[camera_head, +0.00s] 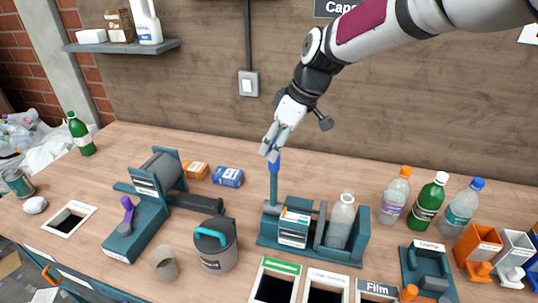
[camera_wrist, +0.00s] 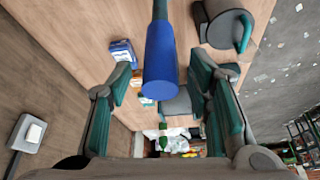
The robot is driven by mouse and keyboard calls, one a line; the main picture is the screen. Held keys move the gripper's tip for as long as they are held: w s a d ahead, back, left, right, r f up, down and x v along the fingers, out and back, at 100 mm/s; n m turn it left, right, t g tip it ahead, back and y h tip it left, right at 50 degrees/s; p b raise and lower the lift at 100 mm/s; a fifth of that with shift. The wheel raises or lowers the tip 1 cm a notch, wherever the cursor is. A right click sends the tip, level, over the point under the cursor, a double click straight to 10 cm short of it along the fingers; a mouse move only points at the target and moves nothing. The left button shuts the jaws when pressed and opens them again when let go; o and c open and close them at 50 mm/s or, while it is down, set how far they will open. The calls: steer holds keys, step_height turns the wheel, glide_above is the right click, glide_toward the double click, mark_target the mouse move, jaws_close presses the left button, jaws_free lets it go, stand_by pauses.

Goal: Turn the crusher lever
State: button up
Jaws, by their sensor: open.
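The crusher (camera_head: 310,245) is a teal machine on the wooden table, with a clear bottle (camera_head: 340,222) standing in it. Its lever (camera_head: 274,186) rises upright at the left end and has a blue grip. My gripper (camera_head: 271,146) is at the top of the lever, over the blue grip. In the wrist view the blue grip (camera_wrist: 161,70) lies between the two open fingers of my gripper (camera_wrist: 165,92), with space on both sides. In the head view the fingers partly hide the top of the grip.
Three capped bottles, including a green one (camera_head: 428,200), stand right of the crusher. A lidded grey pot (camera_head: 215,250) and a teal roller machine (camera_head: 145,200) are to the left. Small blue (camera_head: 228,177) and orange (camera_head: 195,170) boxes lie behind. Slots with bordered openings (camera_head: 275,280) are in front.

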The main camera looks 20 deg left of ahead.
glide_above(274, 177)
steer(key=w+a, duration=0.1)
steer(key=a, duration=0.1)
steer(key=shift+w+d+f, duration=0.1)
steer(key=shift+f, duration=1.1)
steer(key=shift+w+d+f, duration=0.1)
steer(key=shift+f, duration=1.05)
jaws_close()
